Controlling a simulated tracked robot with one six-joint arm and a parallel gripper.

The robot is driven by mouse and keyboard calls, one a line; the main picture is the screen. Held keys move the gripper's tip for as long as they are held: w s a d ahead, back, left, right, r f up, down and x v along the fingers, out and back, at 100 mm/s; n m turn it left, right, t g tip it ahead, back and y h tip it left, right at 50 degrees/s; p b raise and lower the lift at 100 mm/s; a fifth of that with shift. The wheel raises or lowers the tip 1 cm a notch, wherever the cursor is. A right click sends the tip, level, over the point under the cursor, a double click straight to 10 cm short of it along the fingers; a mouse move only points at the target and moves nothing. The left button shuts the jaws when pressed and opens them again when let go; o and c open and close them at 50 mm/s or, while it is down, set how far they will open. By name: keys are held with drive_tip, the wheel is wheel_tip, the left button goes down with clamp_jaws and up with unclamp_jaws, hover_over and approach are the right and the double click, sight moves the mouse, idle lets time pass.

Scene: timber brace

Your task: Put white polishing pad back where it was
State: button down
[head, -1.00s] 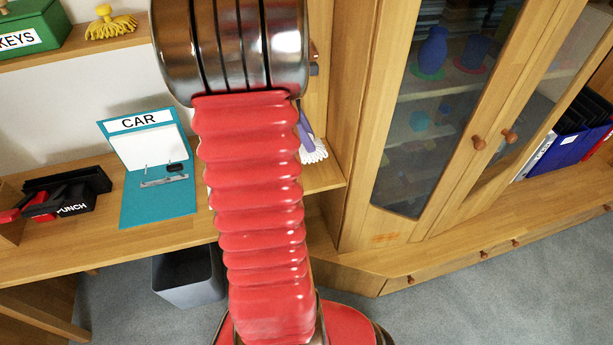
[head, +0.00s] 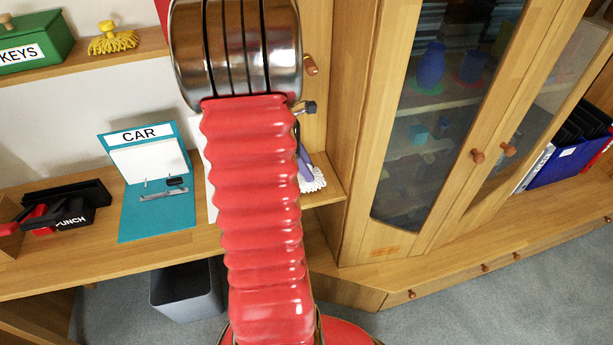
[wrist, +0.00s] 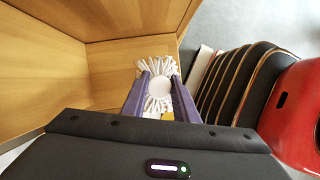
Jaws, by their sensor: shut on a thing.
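The white polishing pad (wrist: 159,88) has a fringe of white strands around a pale round middle. It sits between the purple fingers of my gripper (wrist: 161,98) in the wrist view, and the gripper is shut on it. In the head view the pad (head: 313,181) shows just right of my red arm, with part of a purple finger above it. It appears over the right part of the desk, near the cabinet side. I cannot tell whether it touches the surface. The rest of my gripper is hidden behind my arm.
A yellow pad (head: 113,41) stands on the upper shelf beside a green KEYS box (head: 33,45). A teal CAR board (head: 150,190) and black punch (head: 68,213) are on the desk. A glass-doored cabinet (head: 395,235) stands right. A grey bin (head: 187,290) is below.

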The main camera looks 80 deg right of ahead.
drive_tip(key=shift+f, duration=1.85)
drive_tip(key=c, duration=1.4)
unclamp_jaws()
drive_tip(key=v, duration=1.2)
drive_tip(key=shift+w, duration=0.1)
